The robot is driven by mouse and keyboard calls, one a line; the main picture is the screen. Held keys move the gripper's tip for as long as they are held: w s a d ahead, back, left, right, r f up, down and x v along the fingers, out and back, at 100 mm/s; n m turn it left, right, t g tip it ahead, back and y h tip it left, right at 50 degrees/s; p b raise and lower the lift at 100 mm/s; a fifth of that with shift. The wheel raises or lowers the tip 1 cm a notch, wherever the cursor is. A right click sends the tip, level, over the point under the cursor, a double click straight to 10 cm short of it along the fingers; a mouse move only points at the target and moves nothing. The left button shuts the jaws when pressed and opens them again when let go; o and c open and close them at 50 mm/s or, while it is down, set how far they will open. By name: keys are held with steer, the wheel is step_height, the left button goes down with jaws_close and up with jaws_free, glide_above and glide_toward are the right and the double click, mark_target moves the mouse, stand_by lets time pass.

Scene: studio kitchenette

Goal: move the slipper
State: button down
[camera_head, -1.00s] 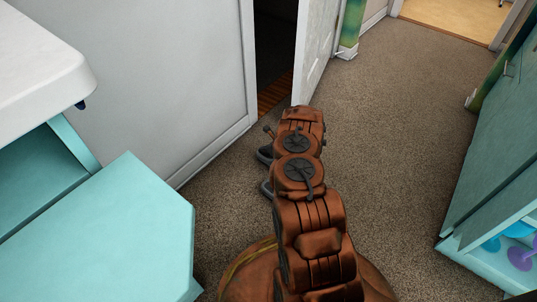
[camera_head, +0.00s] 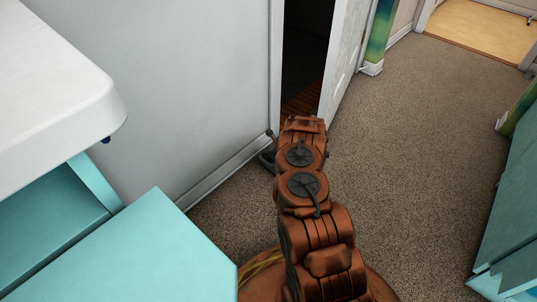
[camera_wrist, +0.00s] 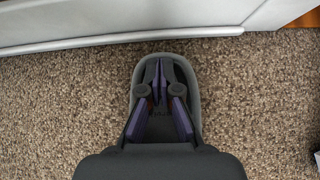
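The slipper (camera_wrist: 192,75) is in the wrist view as a grey, rounded rim around my fingers, over the carpet. Its middle is hidden by my gripper. My gripper (camera_wrist: 158,70) has dark fingers with purple parts, and the fingertips are close together inside the slipper's outline. It looks shut on the slipper, though the contact itself is hidden. In the head view my arm hides the gripper, and a dark grey curved piece shows just left of the arm; I cannot tell if it is the slipper.
A white wall (camera_head: 200,90) with a baseboard (camera_wrist: 130,40) runs close beyond the gripper. A doorway with a white door (camera_head: 343,65) stands ahead. Turquoise furniture (camera_head: 135,255) is near left, and a turquoise cabinet (camera_head: 512,205) is at right. Open carpet (camera_head: 415,150) lies between.

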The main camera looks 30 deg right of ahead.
steer(key=v, duration=1.2)
stand_by(0.3)
